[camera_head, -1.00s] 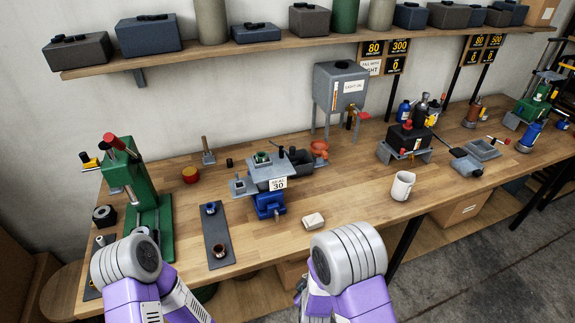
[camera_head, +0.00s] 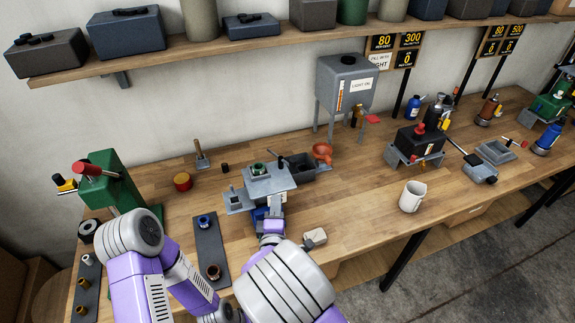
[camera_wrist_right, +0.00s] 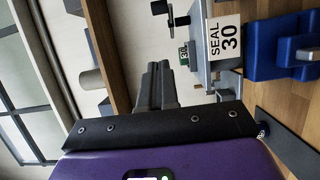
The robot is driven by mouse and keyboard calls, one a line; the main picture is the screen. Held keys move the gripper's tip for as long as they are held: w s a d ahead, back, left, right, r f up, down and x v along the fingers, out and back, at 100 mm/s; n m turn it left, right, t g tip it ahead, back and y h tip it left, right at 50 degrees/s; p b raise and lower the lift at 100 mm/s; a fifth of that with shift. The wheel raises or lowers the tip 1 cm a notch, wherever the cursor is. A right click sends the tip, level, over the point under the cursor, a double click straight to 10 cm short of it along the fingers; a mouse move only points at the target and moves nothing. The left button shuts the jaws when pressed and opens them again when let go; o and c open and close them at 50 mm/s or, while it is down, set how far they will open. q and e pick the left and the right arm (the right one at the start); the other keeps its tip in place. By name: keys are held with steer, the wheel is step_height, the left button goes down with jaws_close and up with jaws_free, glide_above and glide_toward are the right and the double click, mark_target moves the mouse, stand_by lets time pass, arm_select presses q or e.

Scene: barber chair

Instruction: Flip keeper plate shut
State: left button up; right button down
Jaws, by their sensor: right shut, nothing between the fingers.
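The grey fixture (camera_head: 268,182) stands on the workbench, clamped in a blue vise (camera_head: 258,213). It carries flat grey plates, a small green part and a dark lever; I cannot tell for sure which plate is the keeper plate. Its SEAL 30 label (camera_wrist_right: 225,40) shows in the right wrist view, beside the blue vise. My right gripper (camera_head: 276,204) is just in front of the fixture and partly covers it and its label. In the right wrist view its fingers (camera_wrist_right: 158,80) are together and empty. Contact cannot be told.
A dark mat (camera_head: 211,245) with a blue ring and a brown cup lies left of the vise. A pale block (camera_head: 315,238) and a white mug (camera_head: 412,196) are to the right. A green press (camera_head: 112,180) stands left; the oil tank (camera_head: 345,83) is behind.

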steer(key=w, duration=1)
steer(key=shift+w+d+p, duration=0.15)
steer(key=shift+d+p, duration=0.15)
steer(key=shift+p, duration=0.1)
steer(key=shift+w+d, duration=0.8)
steer(key=shift+d, duration=0.15)
steer(key=shift+w+d, duration=0.4)
steer(key=shift+d, duration=0.1)
